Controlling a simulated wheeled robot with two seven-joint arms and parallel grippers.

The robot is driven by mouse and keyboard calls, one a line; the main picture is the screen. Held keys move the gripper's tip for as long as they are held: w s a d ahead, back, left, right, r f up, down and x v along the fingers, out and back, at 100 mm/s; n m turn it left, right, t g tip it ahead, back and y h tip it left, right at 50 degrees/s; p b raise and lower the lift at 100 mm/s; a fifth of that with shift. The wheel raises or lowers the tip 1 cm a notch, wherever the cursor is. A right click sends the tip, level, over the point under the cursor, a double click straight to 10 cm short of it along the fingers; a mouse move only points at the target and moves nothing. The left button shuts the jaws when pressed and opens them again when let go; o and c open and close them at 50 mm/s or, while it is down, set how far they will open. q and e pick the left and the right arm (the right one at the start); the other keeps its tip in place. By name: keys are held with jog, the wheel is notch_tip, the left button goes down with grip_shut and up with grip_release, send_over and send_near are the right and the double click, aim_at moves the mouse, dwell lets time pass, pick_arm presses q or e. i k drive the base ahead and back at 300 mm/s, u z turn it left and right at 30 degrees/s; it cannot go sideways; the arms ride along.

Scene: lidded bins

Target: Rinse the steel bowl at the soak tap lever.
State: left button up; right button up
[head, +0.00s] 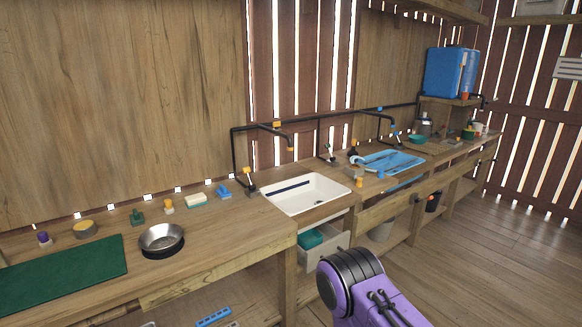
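The steel bowl (161,237) sits upright on a dark round base on the wooden counter at the left. It looks empty. Several taps with black pipes stand along the back of the counter. Another lever (330,155) stands behind the sink's right end, and a third (396,140) is farther right. I cannot tell which is the soak tap lever. Neither of my grippers shows; only a purple link of my arm is at the bottom right.
A green mat (65,264) lies left of the bowl. A sponge (196,201), a blue brush-like item (223,191) and several small items line the counter's back.

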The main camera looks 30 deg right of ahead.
aim_at(246, 170)
jog(key=z, duration=0.65)
jog(key=i, duration=0.65)
jog(key=z, duration=0.3)
